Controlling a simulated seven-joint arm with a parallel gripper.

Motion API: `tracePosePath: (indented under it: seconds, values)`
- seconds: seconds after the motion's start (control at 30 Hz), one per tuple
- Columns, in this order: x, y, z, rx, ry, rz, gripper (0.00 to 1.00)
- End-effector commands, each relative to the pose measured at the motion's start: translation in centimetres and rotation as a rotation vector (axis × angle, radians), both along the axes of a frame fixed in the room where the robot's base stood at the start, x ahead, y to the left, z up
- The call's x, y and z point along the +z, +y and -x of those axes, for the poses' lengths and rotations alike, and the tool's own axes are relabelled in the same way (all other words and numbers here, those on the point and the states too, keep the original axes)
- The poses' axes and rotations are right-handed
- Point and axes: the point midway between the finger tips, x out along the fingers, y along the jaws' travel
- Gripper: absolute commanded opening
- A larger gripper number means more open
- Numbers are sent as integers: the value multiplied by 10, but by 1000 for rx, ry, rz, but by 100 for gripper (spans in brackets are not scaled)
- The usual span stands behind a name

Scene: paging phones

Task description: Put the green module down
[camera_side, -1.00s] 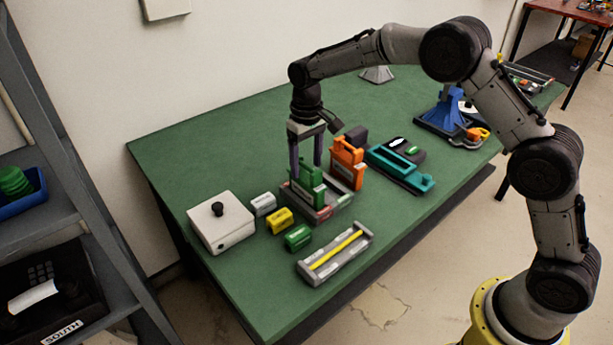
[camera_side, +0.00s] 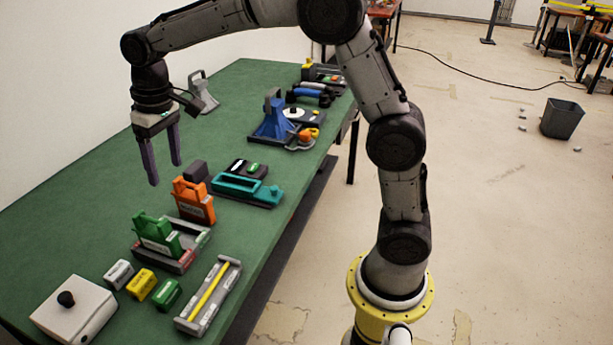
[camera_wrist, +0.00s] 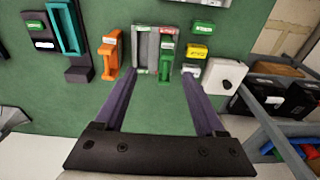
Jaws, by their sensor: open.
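The green module (camera_side: 158,235) stands upright in the grey two-bay tray (camera_side: 190,253), in the bay on the left in the side view. It also shows in the wrist view (camera_wrist: 166,52), in the tray's right half. The other bay looks empty. My gripper (camera_side: 165,173) is open, with nothing between its two purple fingers. It hangs above the table, behind and clear of the module. In the wrist view my fingers (camera_wrist: 158,75) are spread to either side of the tray's line, well short of it.
An orange module (camera_side: 193,201) stands beside the tray, with a teal holder (camera_side: 247,189) beyond. Small grey, yellow (camera_side: 141,283) and green (camera_side: 167,294) blocks lie in front. A white box with a black knob (camera_side: 74,311) and a grey holder with a yellow bar (camera_side: 208,297) sit nearer.

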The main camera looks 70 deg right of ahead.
Motion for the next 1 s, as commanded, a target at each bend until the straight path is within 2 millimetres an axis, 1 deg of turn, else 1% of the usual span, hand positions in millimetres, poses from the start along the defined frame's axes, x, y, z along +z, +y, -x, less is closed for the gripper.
tracePosePath:
  seconds: [0.03,0.07,0.1,0.17,0.2,0.27,0.3,0.37,0.4,0.5,0.6,0.7,0.8,1.0]
  values:
    - [16,-5,23,-1,-30,-1,72]
    - [23,-7,35,-1,-48,-2,72]
    - [31,-10,51,-2,-69,-3,72]
    - [41,-15,77,-3,-102,-3,72]
    - [46,-18,94,-2,-123,-3,72]
    - [51,-22,121,-2,-156,-3,72]
    - [52,-24,138,-3,-177,-2,72]
    - [53,-27,164,-3,-210,-1,72]
    - [51,-29,182,-4,-232,0,72]
    - [43,-33,221,-4,-283,3,72]
    - [30,-35,251,-3,-324,6,72]
    - [19,-37,272,-4,-353,9,72]
    - [11,-38,282,-4,-369,11,72]
    - [8,-38,286,-4,-373,12,72]
